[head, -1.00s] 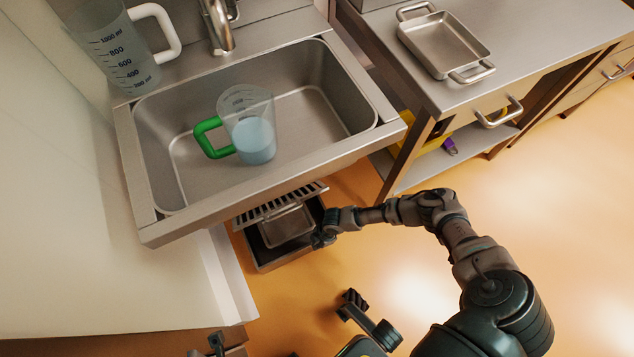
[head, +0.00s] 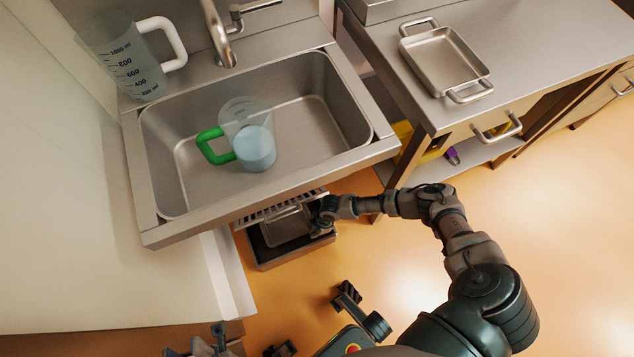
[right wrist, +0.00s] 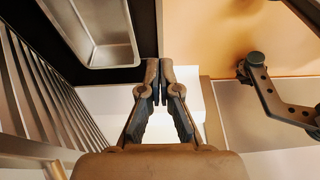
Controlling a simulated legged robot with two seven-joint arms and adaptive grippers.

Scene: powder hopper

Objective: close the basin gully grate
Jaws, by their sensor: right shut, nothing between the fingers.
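The basin gully is a dark open box (head: 290,253) on the floor under the sink's front edge, with a metal pan (head: 285,228) inside. Its slatted grate (head: 270,208) stands raised at the back, partly under the sink rim. The grate (right wrist: 50,90) also shows at the left of the right wrist view, with the pan (right wrist: 100,30) above it. My right gripper (head: 318,222) is over the gully's right side, near the right end of the grate. In the right wrist view its fingertips (right wrist: 159,78) are together and empty. I cannot tell whether it touches the grate.
The sink basin (head: 310,165) above holds a green-handled jug (head: 250,145) with bluish contents. A larger white-handled jug (head: 130,65) stands at the back left. A metal tray (head: 445,62) lies on the right counter (head: 540,50). Orange floor (head: 570,230) is clear at right.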

